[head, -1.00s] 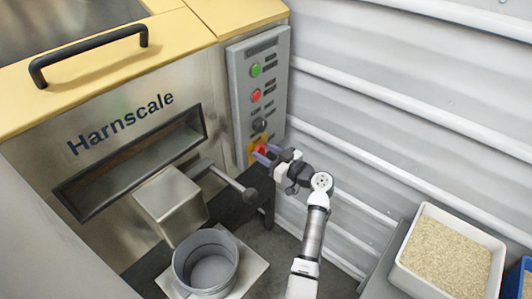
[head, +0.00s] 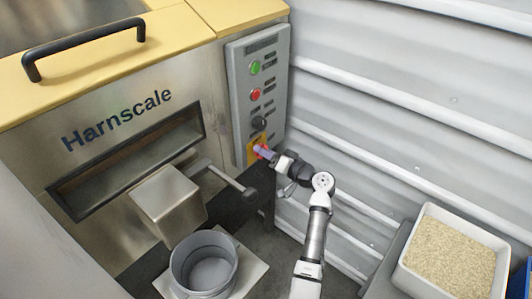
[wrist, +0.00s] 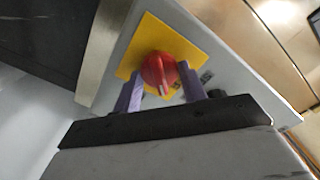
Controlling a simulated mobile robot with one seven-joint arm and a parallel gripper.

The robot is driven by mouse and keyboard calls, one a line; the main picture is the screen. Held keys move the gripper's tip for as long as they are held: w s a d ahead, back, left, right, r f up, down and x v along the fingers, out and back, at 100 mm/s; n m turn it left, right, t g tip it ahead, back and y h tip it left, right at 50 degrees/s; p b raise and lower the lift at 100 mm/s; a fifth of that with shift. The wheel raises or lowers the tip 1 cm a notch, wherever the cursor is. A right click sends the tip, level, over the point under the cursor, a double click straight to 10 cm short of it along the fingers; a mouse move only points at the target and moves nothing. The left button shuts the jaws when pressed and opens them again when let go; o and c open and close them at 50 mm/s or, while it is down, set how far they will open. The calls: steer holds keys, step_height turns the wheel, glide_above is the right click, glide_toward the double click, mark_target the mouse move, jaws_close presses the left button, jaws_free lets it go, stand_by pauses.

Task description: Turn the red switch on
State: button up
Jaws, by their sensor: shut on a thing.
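The red switch (wrist: 158,70) is a round rotary knob with a raised grip, on a yellow plate (wrist: 182,43) low on the grey control panel. In the wrist view its ridge runs nearly upright in the picture. My gripper (wrist: 161,84) has its two purple fingers on either side of the knob, shut on it. In the head view my gripper (head: 264,153) is at the panel's lower end and covers most of the red switch (head: 259,147); only a bit of red and the yellow plate show.
The grey panel (head: 240,95) also carries a green button (head: 255,68), a red button (head: 255,93) and a black knob (head: 259,123) above. A lever (head: 232,181) sticks out just left of my gripper. A corrugated wall (head: 400,100) stands close on the right.

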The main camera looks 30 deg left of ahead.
steer(key=shift+f+m+p, duration=0.1)
steer(key=shift+m+p, duration=1.65)
steer(key=shift+m, duration=2.85)
steer(key=o, duration=0.9)
steer(key=shift+o, duration=0.2)
steer(key=s+d+b, duration=0.2)
steer(key=d, duration=1.1)
steer(key=shift+d+b, duration=0.35)
steer(key=shift+b, duration=0.05)
steer(key=shift+w, duration=0.1)
